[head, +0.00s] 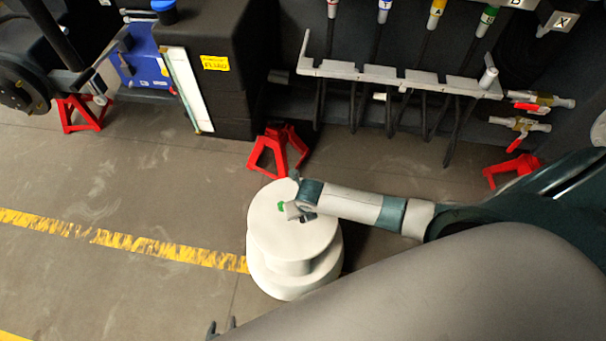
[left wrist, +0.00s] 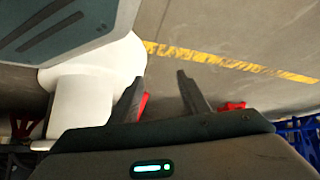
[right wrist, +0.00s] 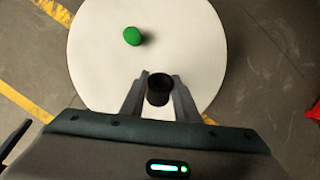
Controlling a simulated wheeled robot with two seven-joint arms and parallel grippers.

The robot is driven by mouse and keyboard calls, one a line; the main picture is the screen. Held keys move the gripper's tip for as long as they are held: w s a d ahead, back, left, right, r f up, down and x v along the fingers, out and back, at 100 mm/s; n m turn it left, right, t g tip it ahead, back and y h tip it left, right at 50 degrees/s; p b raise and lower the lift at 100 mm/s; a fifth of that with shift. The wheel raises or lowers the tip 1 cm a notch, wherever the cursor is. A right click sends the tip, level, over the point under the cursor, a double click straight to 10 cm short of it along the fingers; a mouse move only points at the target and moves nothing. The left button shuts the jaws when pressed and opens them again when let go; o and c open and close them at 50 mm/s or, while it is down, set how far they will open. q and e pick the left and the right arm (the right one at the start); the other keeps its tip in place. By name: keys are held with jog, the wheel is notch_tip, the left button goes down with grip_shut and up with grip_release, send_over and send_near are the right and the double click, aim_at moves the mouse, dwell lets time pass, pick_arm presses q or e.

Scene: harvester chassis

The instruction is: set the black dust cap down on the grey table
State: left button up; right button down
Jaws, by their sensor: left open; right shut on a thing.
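The black dust cap (right wrist: 159,90) is between the fingers of my right gripper (right wrist: 160,84), which is shut on it. In the right wrist view it appears over the round, pale top of the table (right wrist: 100,70). I cannot tell whether the cap touches the top. A green cap (right wrist: 132,36) stands on the table top, near the right gripper. My left gripper (head: 221,328) is open and empty, off the table; its fingers (left wrist: 157,84) are apart.
Red jack stands (head: 278,150) are on the floor behind the table. A grey rack (head: 400,78) with several hanging hoses and valves (head: 520,124) is at the back right. A black tank (head: 215,60) stands behind. The floor at left, with a yellow line (head: 120,240), is clear.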

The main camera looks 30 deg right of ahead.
pick_arm(q)
jog(key=shift+s+a+f+g+b, duration=0.15)
jog(key=shift+a+f+g+b, duration=0.1)
jog(key=shift+a+f, duration=0.2)
jog(key=shift+s+a+f+g+b, duration=0.15)
jog(key=shift+a+f+g+b, duration=0.15)
jog(key=shift+a, duration=0.25)
pick_arm(e)
jog(key=shift+s+x, duration=0.25)
jog(key=shift+x, duration=0.8)
jog(key=shift+f, duration=0.1)
